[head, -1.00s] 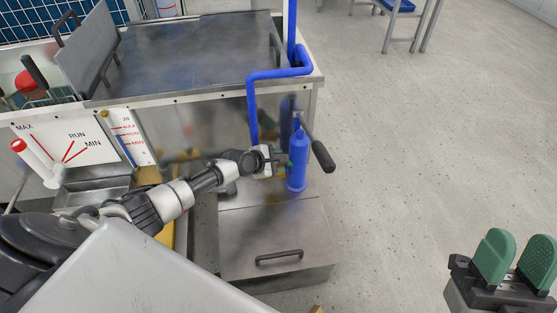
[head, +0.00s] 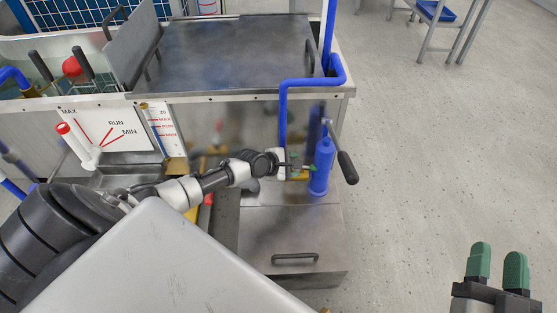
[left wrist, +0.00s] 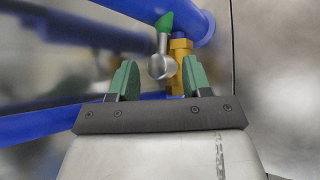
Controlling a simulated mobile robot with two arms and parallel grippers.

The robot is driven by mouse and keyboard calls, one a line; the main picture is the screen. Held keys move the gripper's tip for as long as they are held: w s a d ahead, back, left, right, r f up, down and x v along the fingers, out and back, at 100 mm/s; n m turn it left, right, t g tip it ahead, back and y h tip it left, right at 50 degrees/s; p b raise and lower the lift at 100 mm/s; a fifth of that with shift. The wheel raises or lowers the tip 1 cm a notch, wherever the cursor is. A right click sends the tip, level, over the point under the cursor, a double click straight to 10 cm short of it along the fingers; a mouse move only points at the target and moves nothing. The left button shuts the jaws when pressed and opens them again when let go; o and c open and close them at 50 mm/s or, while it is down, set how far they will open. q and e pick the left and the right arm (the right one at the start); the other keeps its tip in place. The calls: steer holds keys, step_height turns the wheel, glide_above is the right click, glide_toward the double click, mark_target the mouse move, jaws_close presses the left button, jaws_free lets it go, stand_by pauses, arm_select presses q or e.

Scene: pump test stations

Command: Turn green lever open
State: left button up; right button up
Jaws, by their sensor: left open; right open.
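The green lever (left wrist: 164,22) shows in the left wrist view as a green tip on a silver stem with a rounded silver end. It stands beside a brass fitting (left wrist: 181,50) on a blue pipe. My left gripper (left wrist: 159,64) is open, and its two green fingers sit on either side of the lever's silver end in the picture. I cannot tell whether they touch it. In the head view my left gripper (head: 299,168) is small, beside the blue cylinder (head: 322,168), and the lever is hard to make out. My right gripper (head: 497,257) is open and empty over the floor.
A blue pipe (head: 284,112) runs down the steel station's front. A black handle (head: 348,168) sticks out beside the cylinder. A steel cabinet (head: 290,225) stands below. A MAX/RUN/MIN panel (head: 112,130) with a red-tipped lever (head: 62,128) is at left.

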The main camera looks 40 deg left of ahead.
arm_select(q)
steer(key=shift+p+v, duration=1.4)
steer(key=shift+v, duration=1.55)
arm_select(e)
step_height(320, 180, down, 9)
steer(key=s+d+g+h, duration=0.2)
steer(key=g, duration=0.6)
steer(key=shift+s+d+f+g+h, duration=0.15)
steer(key=shift+s+g+h, duration=0.15)
steer(key=shift+h, duration=0.1)
arm_select(q)
steer(key=shift+a, duration=0.1)
